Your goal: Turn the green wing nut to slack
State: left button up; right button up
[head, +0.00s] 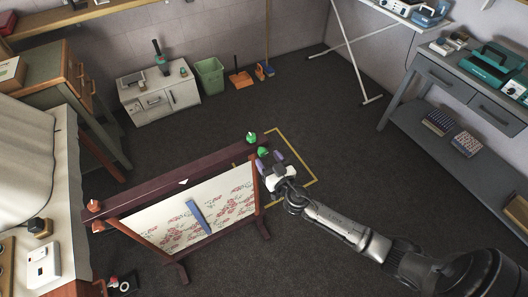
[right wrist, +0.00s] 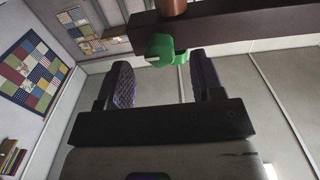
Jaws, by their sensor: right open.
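A green wing nut (head: 263,152) sits at the right end of the dark beam (head: 170,183) of a standing embroidery frame. My right gripper (head: 270,158) is beside it, with its fingers open. In the right wrist view the green wing nut (right wrist: 160,50) shows under the dark beam (right wrist: 240,27), just beyond and between the two fingertips of my right gripper (right wrist: 160,70); I see no contact. A second green piece (head: 252,137) stands on top of the same beam end. My left gripper is not in view.
Cloth with red flowers (head: 165,228) hangs below the beam, with a blue strip (head: 198,216) on it. Orange knobs (head: 93,205) are at the beam's left end. A yellow outline (head: 308,165) marks the floor nearby. The floor to the right is clear up to the grey workbench (head: 440,135).

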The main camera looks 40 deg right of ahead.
aim_at(264, 154)
jog(key=w, duration=0.2)
jog(key=shift+w+d, duration=0.25)
jog(key=shift+w, duration=0.35)
jog(key=shift+c, duration=0.4)
jog(key=c, duration=0.8)
jog(key=shift+c, duration=0.2)
